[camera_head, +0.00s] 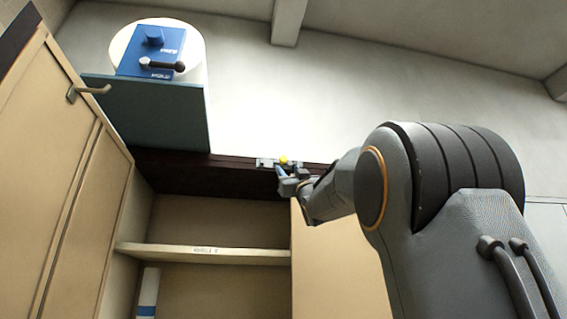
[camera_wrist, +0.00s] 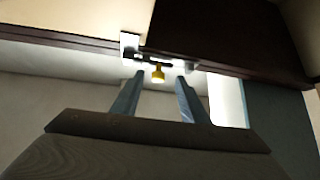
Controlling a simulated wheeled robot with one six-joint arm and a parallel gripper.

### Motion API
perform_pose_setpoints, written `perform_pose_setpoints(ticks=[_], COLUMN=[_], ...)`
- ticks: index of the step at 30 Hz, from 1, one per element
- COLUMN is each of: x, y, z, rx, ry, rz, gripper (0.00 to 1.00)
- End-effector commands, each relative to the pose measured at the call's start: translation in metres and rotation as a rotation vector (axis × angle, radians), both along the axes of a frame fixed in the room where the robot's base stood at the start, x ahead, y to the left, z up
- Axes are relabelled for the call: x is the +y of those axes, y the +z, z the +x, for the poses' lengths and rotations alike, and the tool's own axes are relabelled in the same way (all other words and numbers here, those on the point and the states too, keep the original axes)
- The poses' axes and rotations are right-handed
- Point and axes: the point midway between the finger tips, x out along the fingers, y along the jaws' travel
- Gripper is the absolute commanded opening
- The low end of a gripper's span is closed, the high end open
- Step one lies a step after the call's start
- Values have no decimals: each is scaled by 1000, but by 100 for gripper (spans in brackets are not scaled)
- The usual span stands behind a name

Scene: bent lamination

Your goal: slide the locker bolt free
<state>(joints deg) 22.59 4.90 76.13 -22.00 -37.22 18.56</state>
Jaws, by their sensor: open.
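The locker bolt (camera_head: 265,162) is a small metal slide on the dark top rail of the locker, with a yellow knob (camera_head: 284,159). In the wrist view the bolt's metal plate (camera_wrist: 130,45) and the yellow knob (camera_wrist: 158,74) show at upper centre. My gripper (camera_head: 283,173) is at the rail, close to the knob. In the wrist view the open gripper (camera_wrist: 160,76) has one blue-grey finger on each side of the knob, with gaps between. I cannot tell how deep the knob sits between the fingers. Part of the bolt's right end is hidden in the head view.
The open locker has a shelf (camera_head: 215,254) inside and a white-and-blue item (camera_head: 148,292) below it. A wooden door with a lever handle (camera_head: 95,90) stands at left. A teal panel (camera_head: 150,112) and a blue board (camera_head: 152,50) on a white round stand are behind.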

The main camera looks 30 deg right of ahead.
Motion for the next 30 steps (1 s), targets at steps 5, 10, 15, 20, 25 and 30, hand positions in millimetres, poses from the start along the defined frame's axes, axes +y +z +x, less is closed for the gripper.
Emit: perform_pose_setpoints(ticks=[5, 10, 15, 20, 25, 30], x=[0, -1, -1, -2, -3, -3], y=[20, 35, 51, 62, 66, 67], z=[-2, 13, 29, 41, 47, 48], rx=[-31, -28, -27, -27, -27, -27], ry=[3, 3, 3, 3, 2, 2], rz=[-16, -16, -16, -16, -15, -15], gripper=[40, 40, 40, 40, 40, 40])
